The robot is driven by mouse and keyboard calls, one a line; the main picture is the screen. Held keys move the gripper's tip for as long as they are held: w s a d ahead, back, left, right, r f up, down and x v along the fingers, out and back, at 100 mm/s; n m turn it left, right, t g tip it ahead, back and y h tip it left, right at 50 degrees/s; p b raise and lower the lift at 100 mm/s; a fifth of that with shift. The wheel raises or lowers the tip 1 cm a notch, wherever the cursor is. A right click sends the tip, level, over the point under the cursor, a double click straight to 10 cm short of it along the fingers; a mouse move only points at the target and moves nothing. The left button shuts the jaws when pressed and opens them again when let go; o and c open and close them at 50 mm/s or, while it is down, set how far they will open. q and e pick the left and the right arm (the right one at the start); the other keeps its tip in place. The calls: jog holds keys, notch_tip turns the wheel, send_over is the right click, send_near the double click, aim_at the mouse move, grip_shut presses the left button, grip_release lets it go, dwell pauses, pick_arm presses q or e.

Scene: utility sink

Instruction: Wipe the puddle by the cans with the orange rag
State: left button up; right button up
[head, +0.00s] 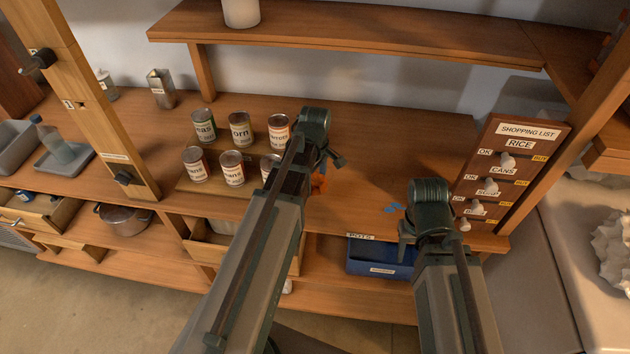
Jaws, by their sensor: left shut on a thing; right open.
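Several labelled cans (239,129) stand in two rows on a low wooden board on the counter, left of my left gripper. My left gripper (321,172) is shut on the orange rag (319,185), low over or on the counter just right of the cans. The arm and gripper hide most of the rag and part of the front right can. I cannot make out a puddle by the cans; that spot is partly covered by my arm. My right gripper (407,232) is open and empty near the counter's front edge.
A small blue patch or cloth (393,208) lies on the counter left of my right gripper. A shopping list board (511,170) with knobs stands at the right. A blue bin (380,259) sits below. A post (95,110) rises left. The back middle counter (400,140) is clear.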

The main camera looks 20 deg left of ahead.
pick_arm(q)
jog(key=shift+r, duration=0.15)
notch_tip(320, 180, up, 3)
jog(key=p, duration=0.3)
dwell(0.4)
